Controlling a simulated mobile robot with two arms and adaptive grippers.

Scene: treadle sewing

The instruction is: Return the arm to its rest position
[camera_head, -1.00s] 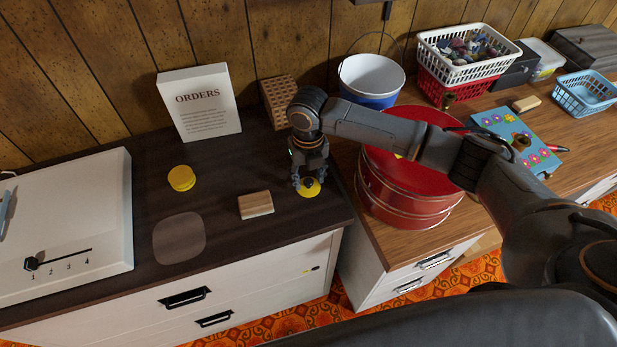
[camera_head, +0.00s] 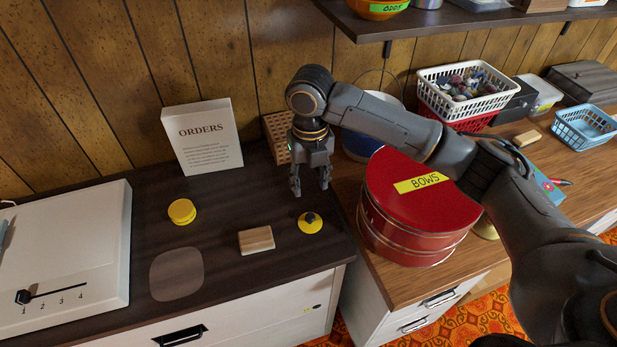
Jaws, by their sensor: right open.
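My right arm reaches in from the right over a red round tin labelled BOWS (camera_head: 415,215). My right gripper (camera_head: 311,191) points down above the dark cabinet top, open and empty. Just below it in the picture, a yellow disc with a black knob (camera_head: 311,223) lies on the dark top, apart from the fingers. My left gripper is not in view.
A wooden block (camera_head: 257,240), a yellow round piece (camera_head: 182,211) and an ORDERS sign (camera_head: 203,137) are on the dark top. A white slider panel (camera_head: 70,250) is at left. Behind my arm are a bucket and a white basket (camera_head: 430,95). A shelf (camera_head: 400,24) hangs above.

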